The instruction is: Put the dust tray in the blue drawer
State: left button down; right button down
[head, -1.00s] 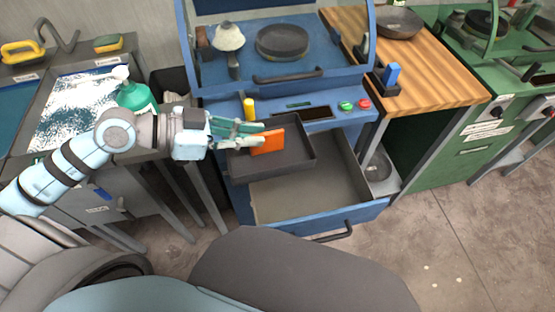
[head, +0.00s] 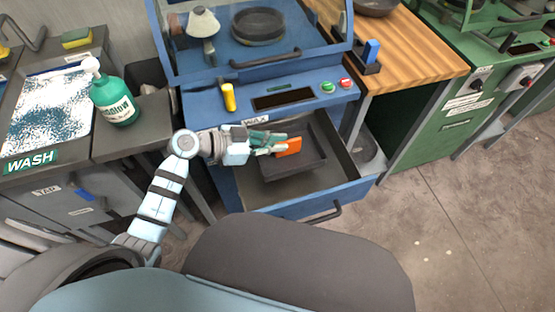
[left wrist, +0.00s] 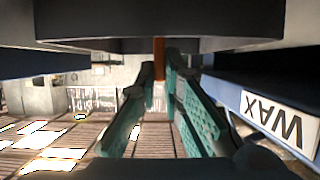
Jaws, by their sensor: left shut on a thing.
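The dust tray (head: 308,163) is a dark shallow tray with an orange handle (head: 288,147). My left gripper (head: 277,145) is shut on the orange handle, which also shows in the left wrist view (left wrist: 158,58). The tray is inside the outline of the open blue drawer (head: 335,194), low between its walls. I cannot tell whether it touches the drawer floor. In the left wrist view the tray's dark wall (left wrist: 160,28) fills the top. My right gripper is not in view.
The blue machine (head: 275,95) with green and red buttons stands above the drawer. A green soap bottle (head: 115,100) stands on the wash counter at left. A wooden table (head: 420,55) is at right. Floor at right is clear.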

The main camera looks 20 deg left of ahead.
aim_at(275, 154)
pick_arm(q)
notch_tip(275, 154, down, 5)
jog(key=shift+r+b, duration=0.15)
jog(key=shift+b, duration=0.9)
jog(key=shift+r, duration=0.1)
jog(key=c, duration=1.7)
grip_release()
jog(key=shift+s+a+r, duration=0.1)
jog(key=shift+a+r, duration=0.05)
jog(key=shift+a, duration=0.1)
jog(key=p+v, duration=0.3)
jog(key=v, duration=0.8)
jog(key=shift+s+a, duration=0.15)
